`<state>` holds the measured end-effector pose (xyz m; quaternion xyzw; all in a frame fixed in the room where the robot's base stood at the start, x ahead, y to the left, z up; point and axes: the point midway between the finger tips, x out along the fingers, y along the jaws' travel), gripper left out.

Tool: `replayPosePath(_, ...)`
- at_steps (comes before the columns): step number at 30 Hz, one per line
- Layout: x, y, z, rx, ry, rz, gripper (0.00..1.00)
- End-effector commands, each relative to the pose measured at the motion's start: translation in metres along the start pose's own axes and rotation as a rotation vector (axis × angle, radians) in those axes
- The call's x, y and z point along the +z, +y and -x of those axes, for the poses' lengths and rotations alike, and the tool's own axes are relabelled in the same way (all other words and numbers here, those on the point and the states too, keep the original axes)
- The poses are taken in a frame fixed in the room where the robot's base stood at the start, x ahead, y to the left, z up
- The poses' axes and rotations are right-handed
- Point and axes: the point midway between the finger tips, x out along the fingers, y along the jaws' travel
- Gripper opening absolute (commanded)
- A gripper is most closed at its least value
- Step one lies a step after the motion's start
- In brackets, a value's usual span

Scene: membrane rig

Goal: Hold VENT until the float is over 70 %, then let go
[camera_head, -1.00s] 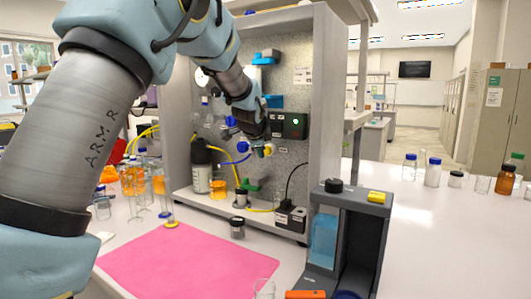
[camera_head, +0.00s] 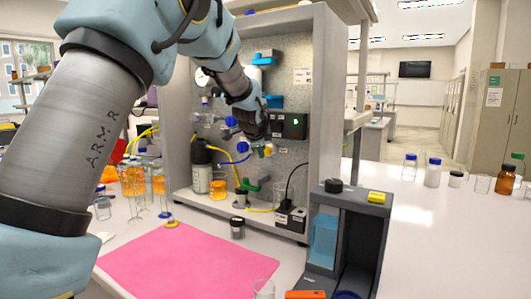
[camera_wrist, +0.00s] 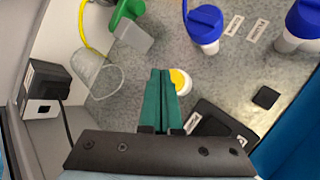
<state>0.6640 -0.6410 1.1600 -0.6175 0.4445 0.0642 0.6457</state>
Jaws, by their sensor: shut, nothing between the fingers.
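My gripper (camera_wrist: 161,74) has its two green fingers shut together with nothing between them. In the wrist view the fingertips are at the left edge of a yellow button (camera_wrist: 182,80) with a white ring on the rig's grey panel, and they cover part of it. I cannot tell whether they press it. In the head view my gripper (camera_head: 263,146) is at the panel, just below and left of a dark box with a green light (camera_head: 298,124). The VENT lettering is not readable, and I cannot make out the float or its level.
Blue-handled valves (camera_wrist: 205,23) and a green-handled valve (camera_wrist: 127,10) stand out from the panel near my fingers. A clear cup (camera_wrist: 100,75) is to their left. A pink mat (camera_head: 185,262) and a grey stand (camera_head: 350,235) are on the bench in front.

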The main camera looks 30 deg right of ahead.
Motion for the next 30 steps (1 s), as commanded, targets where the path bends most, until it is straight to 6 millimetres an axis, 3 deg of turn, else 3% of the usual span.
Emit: replayPosePath(30, -0.0061, -0.0061, -0.0079, 0.0, 0.0, 0.0, 0.0)
